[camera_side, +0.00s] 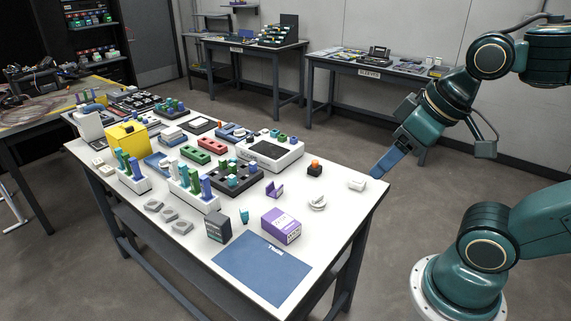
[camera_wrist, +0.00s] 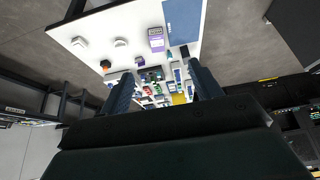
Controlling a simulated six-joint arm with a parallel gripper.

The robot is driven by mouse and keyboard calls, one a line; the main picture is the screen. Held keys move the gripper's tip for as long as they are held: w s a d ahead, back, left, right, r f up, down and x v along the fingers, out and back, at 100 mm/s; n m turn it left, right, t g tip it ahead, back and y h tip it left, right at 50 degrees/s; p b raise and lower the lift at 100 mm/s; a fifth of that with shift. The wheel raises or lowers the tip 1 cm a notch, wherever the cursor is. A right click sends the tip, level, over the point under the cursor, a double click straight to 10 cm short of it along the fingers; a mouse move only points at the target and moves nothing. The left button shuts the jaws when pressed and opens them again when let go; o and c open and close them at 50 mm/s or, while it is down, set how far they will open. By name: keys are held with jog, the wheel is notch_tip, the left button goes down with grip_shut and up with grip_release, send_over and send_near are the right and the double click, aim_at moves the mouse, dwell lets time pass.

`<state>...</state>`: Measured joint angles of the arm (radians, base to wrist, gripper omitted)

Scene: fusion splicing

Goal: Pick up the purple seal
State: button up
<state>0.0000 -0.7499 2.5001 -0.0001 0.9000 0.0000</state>
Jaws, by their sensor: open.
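A small purple piece (camera_side: 275,191), angular in shape, stands on the white table right of centre in the side view and is likely the purple seal. In the wrist view it seems to be the small purple spot (camera_wrist: 139,62), too small to make out well. A larger purple and white box (camera_side: 281,225) stands nearer the front and also shows in the wrist view (camera_wrist: 156,41). My gripper (camera_side: 376,176) is at the table's right edge, well apart from the purple piece. In the wrist view my gripper (camera_wrist: 160,69) has its two fingers spread with nothing held.
Near the purple piece are an orange-topped black block (camera_side: 314,169), a white round part (camera_side: 317,203), a white block (camera_side: 357,184) and a small teal piece (camera_side: 244,215). Racks with upright coloured pieces (camera_side: 194,190) crowd the left. A blue mat (camera_side: 262,270) lies bare in front.

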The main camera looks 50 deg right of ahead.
jog(key=shift+w, duration=0.1)
jog(key=m+g, duration=0.6)
jog(key=m, duration=1.1)
send_over(271, 191)
jog(key=s, duration=0.1)
notch_tip(271, 191, down, 19)
jog(key=shift+d+f, duration=0.1)
jog(key=shift+f, duration=0.1)
jog(key=shift+f, duration=4.25)
